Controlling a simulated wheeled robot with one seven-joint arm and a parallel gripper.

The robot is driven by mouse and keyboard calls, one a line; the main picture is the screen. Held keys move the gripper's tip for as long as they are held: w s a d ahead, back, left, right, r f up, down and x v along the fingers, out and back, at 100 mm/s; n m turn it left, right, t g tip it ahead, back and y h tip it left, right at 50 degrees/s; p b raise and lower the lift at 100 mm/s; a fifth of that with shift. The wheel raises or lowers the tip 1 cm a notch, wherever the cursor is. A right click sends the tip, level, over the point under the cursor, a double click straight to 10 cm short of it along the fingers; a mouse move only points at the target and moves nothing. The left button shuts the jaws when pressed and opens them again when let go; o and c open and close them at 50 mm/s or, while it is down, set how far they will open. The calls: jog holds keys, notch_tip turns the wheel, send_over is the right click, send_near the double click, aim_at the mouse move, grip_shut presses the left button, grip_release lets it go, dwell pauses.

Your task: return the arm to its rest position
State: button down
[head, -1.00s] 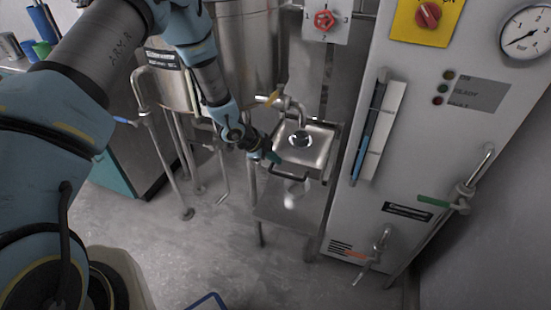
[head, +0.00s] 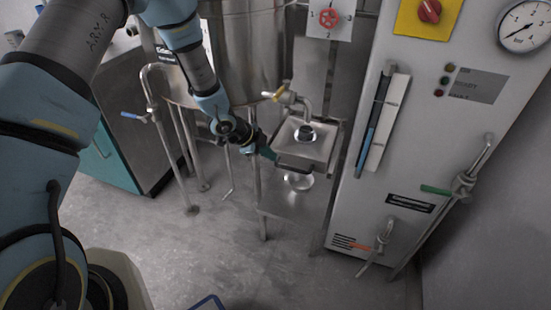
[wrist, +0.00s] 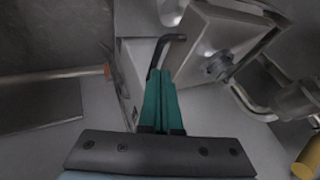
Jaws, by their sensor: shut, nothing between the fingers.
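My gripper (head: 268,153) is near the middle of the head view, at the left edge of the square metal grinder unit (head: 312,150). In the wrist view its two green fingers (wrist: 160,75) lie together with nothing between them. A dark bent handle (wrist: 170,40) lies just beyond the fingertips; I cannot tell whether they touch. My arm reaches in from the left, bent and extended, with the wrist low beside the unit. A dark round part (head: 304,133) sits on top of the unit.
A steel tank (head: 250,50) stands behind my forearm. A yellow-handled tap (head: 274,95) and its pipe are close to the gripper. A blue-handled pipe (head: 140,116) stands left. A grey control cabinet (head: 400,170) stands right. The floor (head: 230,265) in front is mostly clear.

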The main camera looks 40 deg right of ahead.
jog(key=w+a+r+n+t+y+p, duration=0.2)
jog(key=w+a+r+n, duration=0.2)
jog(key=a+r, duration=0.4)
jog(key=w+a+r+n+t+y+p, duration=0.1)
jog(key=w+a+r+n, duration=0.35)
jog(key=a, duration=0.55)
jog(key=w+a+r+n+t+y+p, duration=0.25)
jog(key=a+r+n, duration=0.25)
jog(key=a+r, duration=0.35)
jog(key=s+a+r+n+g+y+p, duration=0.1)
jog(key=s+a+r+n, duration=0.4)
jog(key=a+n, duration=0.2)
jog(key=s+a+r+n+g+p, duration=0.1)
jog(key=s+a+r+n, duration=0.4)
jog(key=a, duration=0.6)
jog(key=shift+s+a+n+g+y+p, duration=0.3)
jog(key=shift+n+g, duration=0.25)
jog(key=shift+n, duration=0.3)
